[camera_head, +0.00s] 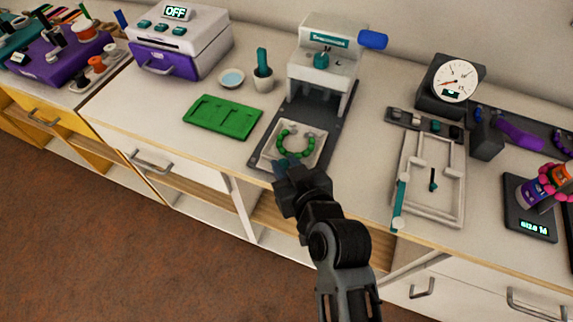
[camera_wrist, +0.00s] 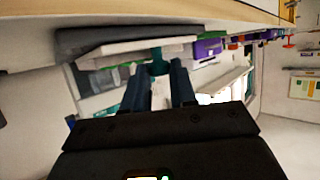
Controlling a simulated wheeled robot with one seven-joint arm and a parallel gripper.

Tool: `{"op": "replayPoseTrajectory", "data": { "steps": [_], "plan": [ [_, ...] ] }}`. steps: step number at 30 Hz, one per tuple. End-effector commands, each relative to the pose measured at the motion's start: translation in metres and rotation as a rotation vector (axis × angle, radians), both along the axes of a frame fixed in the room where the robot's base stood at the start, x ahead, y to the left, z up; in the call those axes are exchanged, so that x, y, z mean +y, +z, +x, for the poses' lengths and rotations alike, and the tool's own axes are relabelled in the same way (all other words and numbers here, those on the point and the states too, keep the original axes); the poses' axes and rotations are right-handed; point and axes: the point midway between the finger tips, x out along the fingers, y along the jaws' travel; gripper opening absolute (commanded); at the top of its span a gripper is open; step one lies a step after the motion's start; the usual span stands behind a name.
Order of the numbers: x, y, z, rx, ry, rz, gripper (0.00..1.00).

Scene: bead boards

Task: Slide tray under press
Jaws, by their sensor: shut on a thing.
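The press (camera_head: 325,62) is white and grey with a blue handle (camera_head: 373,40) at its right, standing at the back of a dark base (camera_head: 336,128). The pale square tray (camera_head: 318,152) lies on the front part of this base, in front of the press opening. A ring of green beads (camera_head: 284,150) lies in the tray. My gripper (camera_head: 285,170) is at the tray's front edge. In the wrist view, my gripper (camera_wrist: 158,76) is shut on the teal tab (camera_wrist: 157,60) of the tray (camera_wrist: 128,46). The tab is mostly hidden in the head view.
A green board (camera_head: 222,117), a small bowl (camera_head: 232,78) and a cup (camera_head: 263,80) stand left of the press. A pale frame with a teal bar (camera_head: 400,195) lies to its right. A dial gauge (camera_head: 455,80) and a scale (camera_head: 530,222) stand farther right.

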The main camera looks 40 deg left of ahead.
Motion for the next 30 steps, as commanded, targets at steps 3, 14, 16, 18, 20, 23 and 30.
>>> {"op": "replayPoseTrajectory", "data": {
  "steps": [3, 14, 16, 18, 20, 23, 30],
  "plan": [
    [0.0, 0.0, 0.0, 0.0, 0.0, 0.0, 0.01],
    [0.0, 0.0, 0.0, 0.0, 0.0, 0.0, 0.0],
    [0.001, -0.001, 0.004, 0.0, -0.001, 0.001, 0.0],
    [0.003, -0.003, 0.012, -0.001, -0.003, 0.003, 0.0],
    [0.006, -0.004, 0.023, -0.002, -0.004, 0.004, 0.0],
    [0.01, -0.005, 0.041, -0.001, -0.004, 0.005, 0.0],
    [0.018, -0.002, 0.071, -0.001, 0.0, 0.002, 0.0]
  ]
}}
